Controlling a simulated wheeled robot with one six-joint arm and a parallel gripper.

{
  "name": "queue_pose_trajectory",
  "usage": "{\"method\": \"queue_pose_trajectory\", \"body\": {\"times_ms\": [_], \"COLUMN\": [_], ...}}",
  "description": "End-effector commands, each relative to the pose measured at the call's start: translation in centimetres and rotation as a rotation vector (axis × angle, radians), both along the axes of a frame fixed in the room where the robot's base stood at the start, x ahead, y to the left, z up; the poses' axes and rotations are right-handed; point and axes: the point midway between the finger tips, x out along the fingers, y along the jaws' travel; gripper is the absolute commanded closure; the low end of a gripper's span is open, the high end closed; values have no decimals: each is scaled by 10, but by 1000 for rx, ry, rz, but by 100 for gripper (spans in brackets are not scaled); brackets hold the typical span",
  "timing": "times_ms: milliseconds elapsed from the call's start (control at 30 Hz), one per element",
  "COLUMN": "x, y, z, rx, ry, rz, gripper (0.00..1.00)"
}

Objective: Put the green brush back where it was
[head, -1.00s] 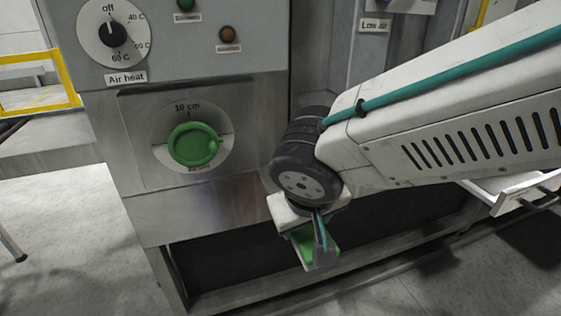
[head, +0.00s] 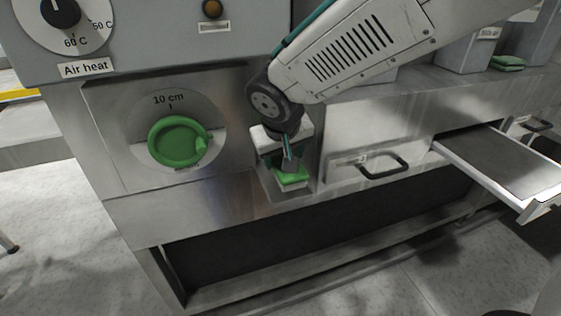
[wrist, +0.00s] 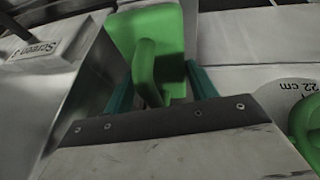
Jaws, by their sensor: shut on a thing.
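My gripper (head: 288,160) is shut on the handle of the green brush (head: 291,181). In the wrist view the brush's flat green block (wrist: 165,22) and upright handle show between the teal fingers (wrist: 160,90). In the head view the brush hangs below the gripper, at a narrow recess (head: 272,190) between the panel with the green knob and a steel drawer front. I cannot tell whether the brush touches the recess floor. The underside of the brush is hidden.
A round green knob (head: 178,142) marked 10 cm is left of the gripper. A shut drawer (head: 345,135) with a black handle is just right. Farther right a drawer (head: 500,165) stands pulled out. A green folded cloth (head: 507,63) lies on the ledge.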

Motion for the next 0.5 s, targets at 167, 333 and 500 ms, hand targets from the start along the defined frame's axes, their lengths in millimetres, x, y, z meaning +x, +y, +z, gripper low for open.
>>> {"method": "queue_pose_trajectory", "body": {"times_ms": [167, 333, 500], "x": [16, 25, 25], "y": [3, 4, 4], "z": [-2, -9, -35], "rx": [0, -3, -2], "ry": [0, 3, 2], "rz": [0, 1, 1], "gripper": [64, 64, 64]}}
